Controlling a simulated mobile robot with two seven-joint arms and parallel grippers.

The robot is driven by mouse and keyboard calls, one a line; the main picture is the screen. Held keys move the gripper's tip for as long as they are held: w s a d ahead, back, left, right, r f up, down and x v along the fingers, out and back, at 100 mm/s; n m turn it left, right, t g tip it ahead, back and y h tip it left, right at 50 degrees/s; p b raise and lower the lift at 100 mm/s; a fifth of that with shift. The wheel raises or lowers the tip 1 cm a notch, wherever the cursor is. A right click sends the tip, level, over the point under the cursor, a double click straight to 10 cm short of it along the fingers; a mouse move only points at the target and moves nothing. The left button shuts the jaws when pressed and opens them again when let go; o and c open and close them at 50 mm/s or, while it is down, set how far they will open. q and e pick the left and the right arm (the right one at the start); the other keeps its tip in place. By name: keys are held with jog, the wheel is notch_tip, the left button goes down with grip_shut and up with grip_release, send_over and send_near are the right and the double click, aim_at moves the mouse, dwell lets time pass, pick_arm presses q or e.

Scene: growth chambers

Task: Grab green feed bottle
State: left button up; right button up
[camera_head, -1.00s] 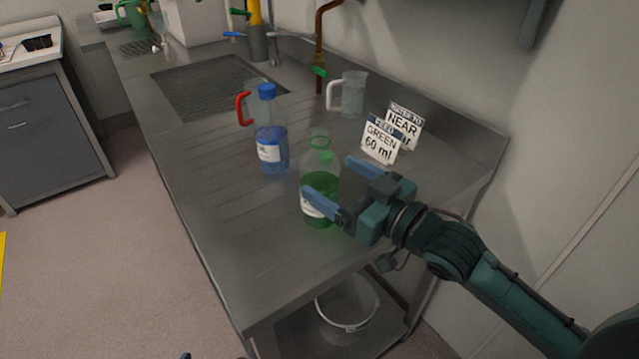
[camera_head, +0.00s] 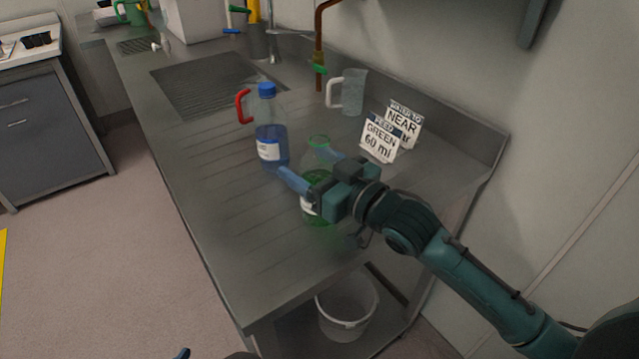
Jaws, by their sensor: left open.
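The green feed bottle (camera_head: 316,186) stands on the steel bench. A white sign reading "FEED GREEN 60 ml" (camera_head: 380,138) stands to the right. Only a small tip of my left gripper (camera_head: 182,353) shows at the bottom edge, open and far from the bottle.
A blue-capped bottle of blue liquid (camera_head: 270,132) stands close to the right gripper's left finger. A clear jug (camera_head: 352,92) and another sign (camera_head: 405,117) are farther back. A white bucket (camera_head: 347,312) is below the bench.

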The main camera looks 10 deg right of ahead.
jog(key=c, duration=0.8)
jog(key=shift+c, duration=0.4)
jog(key=shift+r, duration=0.15)
